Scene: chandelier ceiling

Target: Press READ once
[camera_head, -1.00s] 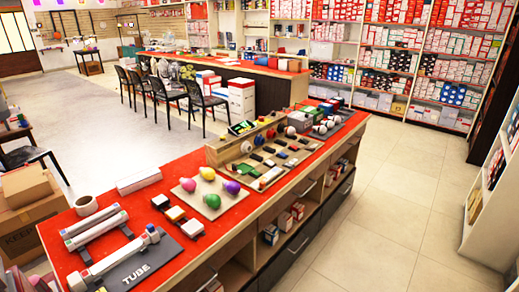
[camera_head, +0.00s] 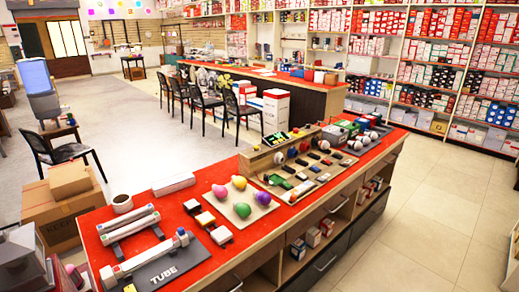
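No button marked READ can be made out; labels on the small devices are too small to read. The red-topped counter (camera_head: 178,222) holds several candidates. A dark pad marked TUBE (camera_head: 168,268) lies at its near end with a white tube device on it. A small dark panel with green and yellow marks (camera_head: 276,139) leans on a wooden stand (camera_head: 262,158) farther along. Neither of my grippers is in view.
Colored bulbs stand on a beige board (camera_head: 242,212) on the counter. A tape roll (camera_head: 122,203) and a white box (camera_head: 173,184) lie at its left edge. Cardboard boxes (camera_head: 68,205) and a black chair (camera_head: 62,150) stand left. Floor is open beyond the counter and at right.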

